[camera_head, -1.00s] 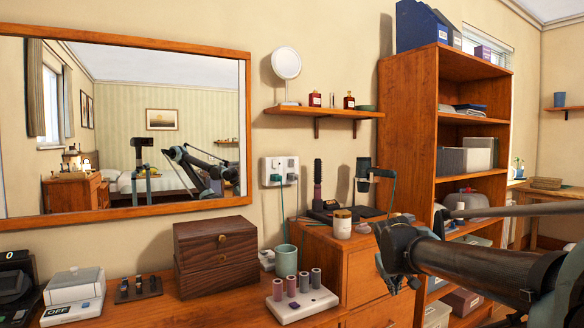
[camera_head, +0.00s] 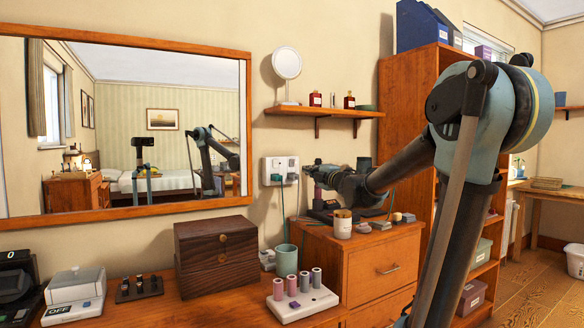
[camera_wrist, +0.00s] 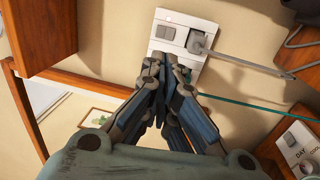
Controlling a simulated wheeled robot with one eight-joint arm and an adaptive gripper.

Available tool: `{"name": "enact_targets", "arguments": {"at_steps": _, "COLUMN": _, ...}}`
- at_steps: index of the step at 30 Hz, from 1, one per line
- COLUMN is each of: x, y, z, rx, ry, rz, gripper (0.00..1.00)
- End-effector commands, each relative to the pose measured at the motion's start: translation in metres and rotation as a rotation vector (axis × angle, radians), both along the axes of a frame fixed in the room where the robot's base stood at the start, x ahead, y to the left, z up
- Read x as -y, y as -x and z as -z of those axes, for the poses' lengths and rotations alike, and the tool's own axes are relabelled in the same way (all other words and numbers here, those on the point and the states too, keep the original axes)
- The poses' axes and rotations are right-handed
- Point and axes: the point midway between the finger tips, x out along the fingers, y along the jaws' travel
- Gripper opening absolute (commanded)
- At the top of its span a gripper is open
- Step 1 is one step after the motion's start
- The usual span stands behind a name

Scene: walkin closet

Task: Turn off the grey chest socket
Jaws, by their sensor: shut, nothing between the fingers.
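A white wall socket plate (camera_head: 268,167) with grey and teal cords is on the wall right of the mirror. In the wrist view the plate (camera_wrist: 183,22) shows a grey rocker (camera_wrist: 165,33) at top left and a plug (camera_wrist: 197,42) with a grey cord at top right. My gripper (camera_head: 310,170) is just right of the plate in the head view. In the wrist view my gripper (camera_wrist: 163,60) is shut and empty, its fingertips over the plate's lower half, just below the rocker. The fingers hide that half, and contact cannot be told. A teal cord (camera_wrist: 245,104) runs out from behind them.
A wooden shelf (camera_head: 322,112) with small bottles is above the socket. A chest of drawers (camera_head: 385,268) with a jar (camera_head: 342,223) stands below my arm. A dark wooden box (camera_head: 216,262) and teal mug (camera_head: 286,259) stand on the dresser. A bookcase (camera_head: 408,95) is behind my arm.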

Motion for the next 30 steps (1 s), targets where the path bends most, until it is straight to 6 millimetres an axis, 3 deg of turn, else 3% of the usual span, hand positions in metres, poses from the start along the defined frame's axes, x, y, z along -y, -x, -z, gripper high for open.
{"name": "enact_targets", "arguments": {"at_steps": 14, "x": -0.005, "y": -0.003, "z": -0.001, "rx": 0.006, "ry": 0.009, "rz": -0.011, "gripper": 0.0}}
{"name": "enact_targets", "arguments": {"at_steps": 30, "x": -0.043, "y": -0.059, "z": -0.009, "rx": 0.006, "ry": 0.009, "rz": -0.011, "gripper": 0.0}}
